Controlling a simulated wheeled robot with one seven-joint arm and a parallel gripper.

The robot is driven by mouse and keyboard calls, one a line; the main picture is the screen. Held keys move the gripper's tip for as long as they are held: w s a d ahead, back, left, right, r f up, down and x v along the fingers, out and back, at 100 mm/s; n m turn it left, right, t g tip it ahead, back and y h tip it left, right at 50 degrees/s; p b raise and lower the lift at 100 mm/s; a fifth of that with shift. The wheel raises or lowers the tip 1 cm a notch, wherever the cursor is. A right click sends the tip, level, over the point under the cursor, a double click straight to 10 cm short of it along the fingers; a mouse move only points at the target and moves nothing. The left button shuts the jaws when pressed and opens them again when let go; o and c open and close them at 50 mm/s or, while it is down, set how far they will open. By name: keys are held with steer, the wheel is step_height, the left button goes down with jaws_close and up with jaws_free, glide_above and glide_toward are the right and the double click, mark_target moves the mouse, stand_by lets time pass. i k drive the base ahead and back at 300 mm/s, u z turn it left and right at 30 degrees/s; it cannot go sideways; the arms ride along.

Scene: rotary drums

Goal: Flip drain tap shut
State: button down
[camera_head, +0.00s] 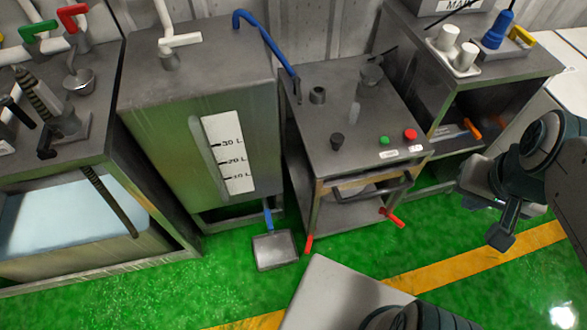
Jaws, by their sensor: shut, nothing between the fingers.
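A blue tap handle (268,217) hangs at the foot of the metal tank with the level scale, just above a grey pan on the floor. A red lever (309,243) sits low at the left front corner of the control cabinet. Another red-handled lever (392,217) sticks out at the cabinet's lower right front. I cannot tell from labels which of these is the drain tap. My gripper (500,238) is at the right, in front of the cabinets and pointing down. It is shut and empty, apart from all of these handles.
The grey pan (275,252) lies on the green floor. The control cabinet (350,120) has a front bar handle (370,190) and green and red buttons. The scaled tank (160,130) stands left of it. An open-fronted cabinet (480,75) stands to the right.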

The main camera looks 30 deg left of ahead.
mark_target(267, 214)
steer(key=z, duration=0.05)
steer(key=k, duration=0.7)
steer(key=u, duration=0.8)
steer(key=i, duration=0.5)
steer(key=u, duration=0.05)
